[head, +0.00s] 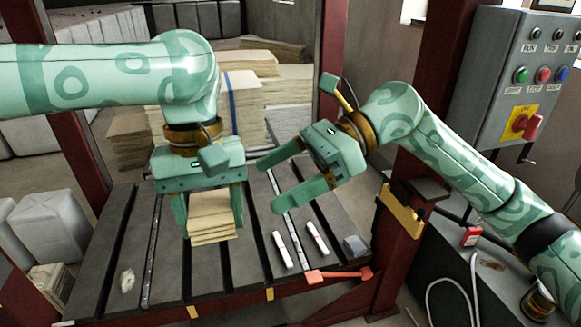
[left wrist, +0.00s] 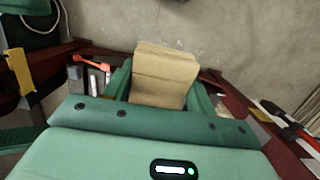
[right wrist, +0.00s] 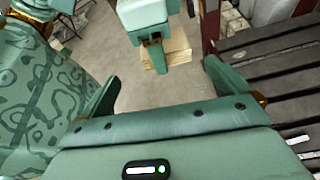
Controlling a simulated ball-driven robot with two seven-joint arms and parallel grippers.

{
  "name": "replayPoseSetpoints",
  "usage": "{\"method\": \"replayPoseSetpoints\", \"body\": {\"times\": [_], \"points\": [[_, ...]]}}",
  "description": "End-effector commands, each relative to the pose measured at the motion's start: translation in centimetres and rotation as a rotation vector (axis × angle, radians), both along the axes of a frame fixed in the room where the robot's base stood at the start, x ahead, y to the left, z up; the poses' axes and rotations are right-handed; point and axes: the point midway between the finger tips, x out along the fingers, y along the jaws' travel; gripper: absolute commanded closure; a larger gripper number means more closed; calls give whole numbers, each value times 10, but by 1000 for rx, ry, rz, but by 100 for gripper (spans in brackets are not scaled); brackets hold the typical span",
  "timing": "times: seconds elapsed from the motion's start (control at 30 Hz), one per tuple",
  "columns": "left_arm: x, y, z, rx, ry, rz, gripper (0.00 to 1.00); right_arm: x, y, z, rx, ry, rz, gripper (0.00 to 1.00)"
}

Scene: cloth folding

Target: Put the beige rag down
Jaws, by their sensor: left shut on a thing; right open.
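The beige rag (head: 212,222) is a folded, layered rectangle. My left gripper (head: 210,212) is shut on it and holds it in front of or over the dark slatted table (head: 122,235); the exact height cannot be told. The left wrist view shows the rag (left wrist: 163,75) between the two fingers, and the right wrist view shows part of it (right wrist: 178,52) beside the left gripper. My right gripper (head: 268,184) is open and empty, to the right of the rag and pointing left. Its spread fingers also show in the right wrist view (right wrist: 155,85).
Two white marker-like sticks (head: 282,250), a grey block (head: 356,245) and an orange tool (head: 340,275) lie at the table's right. A small pale crumpled thing (head: 127,281) lies at the left. Slats between are bare. A red post (head: 395,225) stands right.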

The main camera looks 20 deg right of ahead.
Motion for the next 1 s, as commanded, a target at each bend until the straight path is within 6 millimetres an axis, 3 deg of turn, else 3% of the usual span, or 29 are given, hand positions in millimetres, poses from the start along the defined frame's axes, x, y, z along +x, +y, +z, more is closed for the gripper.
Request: {"method": "replayPoseSetpoints", "body": {"times": [0.3,0.5,0.9,1.0], "points": [[0,0,0,0,0,0,66,-2,62,-24,4,4,2,0],[0,0,0,0,0,0,66,-2,88,-36,4,4,-1,0],[0,0,0,0,0,0,66,-2,97,-39,4,4,-3,0],[0,0,0,0,0,0,66,-2,96,-39,4,4,-3,25]]}}
